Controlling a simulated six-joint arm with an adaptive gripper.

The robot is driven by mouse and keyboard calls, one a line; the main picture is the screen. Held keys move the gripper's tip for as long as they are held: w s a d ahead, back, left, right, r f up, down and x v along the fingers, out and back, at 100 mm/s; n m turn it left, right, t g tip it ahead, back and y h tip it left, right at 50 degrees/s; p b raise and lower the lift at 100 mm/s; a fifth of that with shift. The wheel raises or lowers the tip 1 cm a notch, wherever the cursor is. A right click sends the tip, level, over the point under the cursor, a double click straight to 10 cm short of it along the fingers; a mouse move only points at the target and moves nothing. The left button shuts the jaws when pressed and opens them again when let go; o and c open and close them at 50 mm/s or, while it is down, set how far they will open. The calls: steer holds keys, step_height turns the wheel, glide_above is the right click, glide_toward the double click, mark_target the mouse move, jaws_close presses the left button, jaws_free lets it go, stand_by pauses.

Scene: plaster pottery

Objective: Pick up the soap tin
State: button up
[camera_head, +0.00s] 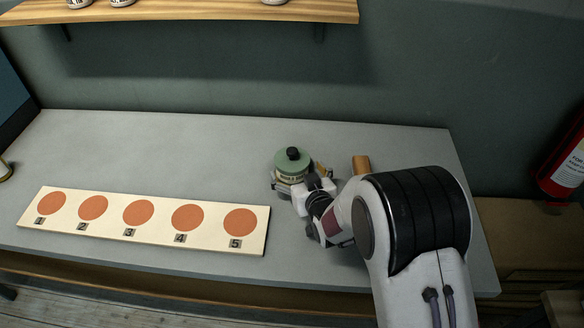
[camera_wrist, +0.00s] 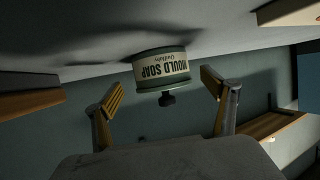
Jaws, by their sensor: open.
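The soap tin (camera_head: 292,165) is a round green tin with a black knob on its lid, upright on the grey table. In the wrist view the soap tin (camera_wrist: 161,70) appears upside down, with a cream label reading "MOULD SOAP". My gripper (camera_head: 300,180) is at the tin in the head view, and my arm hides part of that area. In the wrist view my gripper (camera_wrist: 162,97) is open, with one finger on each side of the tin and visible gaps between. The fingers do not appear to touch it.
A cream board (camera_head: 150,220) with orange discs numbered 1 to 5 lies left of my gripper. A small orange-brown block (camera_head: 361,165) stands right of the tin, behind my arm. A wooden shelf (camera_head: 180,12) is on the wall above. The table's back left is clear.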

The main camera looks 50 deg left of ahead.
steer(key=shift+x, duration=1.7)
steer(key=shift+s, duration=0.15)
steer(key=c, duration=1.8)
steer(key=shift+a+r, duration=0.1)
steer(key=c, duration=0.4)
steer(key=shift+o, duration=0.2)
steer(key=shift+r, duration=0.1)
steer(key=shift+r, duration=4.9)
